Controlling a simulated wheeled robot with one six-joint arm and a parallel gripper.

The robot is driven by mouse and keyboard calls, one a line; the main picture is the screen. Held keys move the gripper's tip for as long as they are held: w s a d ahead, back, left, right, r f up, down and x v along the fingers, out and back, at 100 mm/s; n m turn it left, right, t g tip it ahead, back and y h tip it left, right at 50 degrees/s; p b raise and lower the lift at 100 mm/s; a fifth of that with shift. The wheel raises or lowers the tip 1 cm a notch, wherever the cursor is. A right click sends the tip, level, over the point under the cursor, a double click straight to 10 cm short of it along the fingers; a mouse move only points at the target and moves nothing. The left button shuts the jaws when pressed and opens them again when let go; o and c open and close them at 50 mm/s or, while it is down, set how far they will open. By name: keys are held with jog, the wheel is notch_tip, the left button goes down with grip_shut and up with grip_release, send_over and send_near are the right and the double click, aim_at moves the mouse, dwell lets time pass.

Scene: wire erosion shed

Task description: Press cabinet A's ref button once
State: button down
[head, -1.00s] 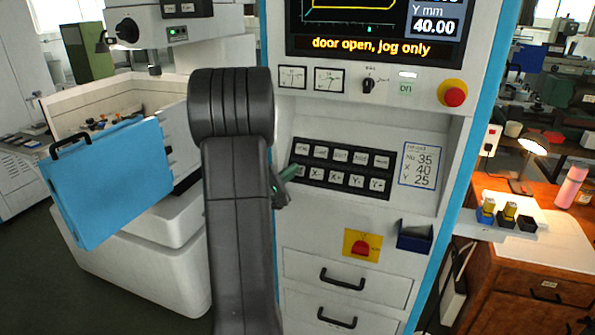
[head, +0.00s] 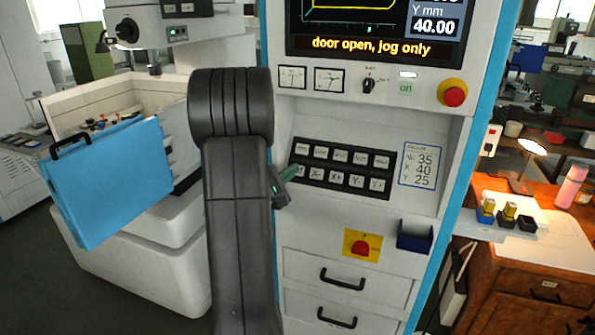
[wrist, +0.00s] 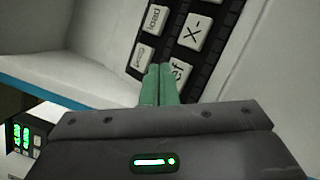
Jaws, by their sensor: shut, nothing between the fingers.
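The cabinet (head: 385,145) fills the middle of the head view; I cannot read a letter A on it. Its black keypad (head: 340,165) has two rows of white buttons. In the wrist view the ref button (wrist: 180,73) is partly covered by my green fingers, with only "ef" readable. My gripper (wrist: 159,68) is shut and empty, its tips right at the ref button's edge; I cannot tell whether they touch it. In the head view my gripper (head: 293,169) is at the lower left end of the keypad. Neighbouring load (wrist: 154,18) and X- (wrist: 195,32) buttons show.
The screen (head: 375,30) reads "door open, jog only". A red knob on yellow (head: 453,94) sits at upper right. A red switch (head: 361,246), a dark blue bin (head: 414,238) and drawer handles (head: 342,279) lie below. A blue door (head: 105,185) stands open at left.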

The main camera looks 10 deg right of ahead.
jog(key=shift+w+d+f+b, duration=0.2)
jog(key=shift+f+b, duration=0.1)
jog(key=shift+b, duration=0.35)
jog(key=shift+w+r, duration=0.1)
jog(key=shift+w+d+f+b, duration=0.2)
jog(key=shift+w+f+b, duration=0.1)
jog(key=shift+b, duration=0.4)
dwell(0.4)
jog(key=shift+s, duration=0.1)
jog(key=shift+s+a+r, duration=0.4)
jog(key=shift+s+r, duration=0.1)
jog(key=shift+r, duration=0.05)
dwell(0.3)
jog(key=s+a+r, duration=0.1)
jog(key=s+a+r+b, duration=0.1)
jog(key=s+r, duration=0.1)
jog(key=shift+s+a, duration=0.1)
jog(key=shift+s, duration=0.1)
jog(key=shift+w+f, duration=0.1)
dwell(0.7)
